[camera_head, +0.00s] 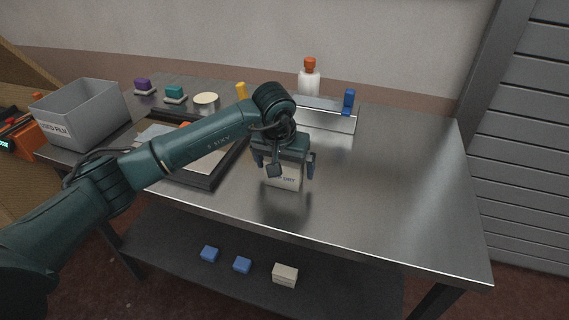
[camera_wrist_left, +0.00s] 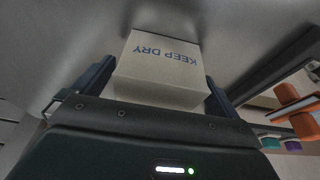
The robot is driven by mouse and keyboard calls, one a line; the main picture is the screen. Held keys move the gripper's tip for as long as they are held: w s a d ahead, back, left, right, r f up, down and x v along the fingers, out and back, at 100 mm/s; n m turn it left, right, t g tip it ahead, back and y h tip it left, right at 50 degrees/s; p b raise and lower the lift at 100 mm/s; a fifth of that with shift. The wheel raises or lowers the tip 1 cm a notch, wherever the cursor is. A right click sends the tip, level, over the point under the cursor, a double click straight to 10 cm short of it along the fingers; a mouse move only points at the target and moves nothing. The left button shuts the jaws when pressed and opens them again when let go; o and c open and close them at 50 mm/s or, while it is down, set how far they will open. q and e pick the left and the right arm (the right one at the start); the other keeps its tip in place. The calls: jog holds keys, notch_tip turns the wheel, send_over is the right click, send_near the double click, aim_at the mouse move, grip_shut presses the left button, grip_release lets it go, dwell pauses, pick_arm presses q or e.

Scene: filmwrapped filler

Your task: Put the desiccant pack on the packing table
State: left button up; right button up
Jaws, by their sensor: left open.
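The desiccant pack, a pale beige box (camera_head: 284,181) with blue "KEEP DRY" lettering, appears to stand upright on the steel packing table (camera_head: 398,190). My left gripper (camera_head: 286,165) is directly above and around it, with a finger on either side. The fingers are open. In the left wrist view the pack (camera_wrist_left: 158,68) sits between the two fingers, its lettering upside down in that picture. The gripper hides the pack's upper part in the head view. My right gripper does not show.
A grey bin (camera_head: 84,112) is at the table's left, with a dark-framed tray (camera_head: 208,180) nearer the middle. A white bottle with an orange cap (camera_head: 309,80) stands at the back. Blue blocks (camera_head: 242,265) and another beige box (camera_head: 285,274) lie on the lower shelf. The table's right side is clear.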

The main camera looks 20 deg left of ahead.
pick_arm(q)
jog(key=v, duration=1.2)
jog(key=s+d+f+n+g+h, duration=0.3)
jog(key=s+d+h, duration=0.25)
jog(key=d, duration=0.35)
jog(key=s+d+f+n+g+h, duration=0.25)
jog(key=s+d+h, duration=0.25)
jog(key=s+d, duration=0.25)
jog(key=s+d+r+n+t+h, duration=0.2)
jog(key=s+d+r+n+h, duration=0.2)
jog(key=r+n+h, duration=0.55)
jog(key=w+a+f+m+t+y, duration=0.1)
jog(key=a+f+m+t+y, duration=0.4)
jog(key=m, duration=0.6)
jog(key=w+a+f+m+t+y, duration=0.2)
jog(key=m+t, duration=0.5)
jog(key=m, duration=0.3)
jog(key=w+a+f+m+t+y, duration=0.1)
jog(key=a+f+m+t+y, duration=0.4)
jog(key=m, duration=0.6)
jog(key=s+a+f+n+g+y, duration=0.1)
jog(key=s+a+f+n+g, duration=0.1)
jog(key=s+f+n, duration=0.2)
jog(key=s+a+f+n+g+y, duration=0.2)
jog(key=s+f+n, duration=0.3)
jog(key=f+n, duration=0.5)
jog(key=shift+a+f+n+g+y, duration=0.3)
jog(key=shift+a+n+g, duration=0.15)
jog(key=shift+n, duration=0.25)
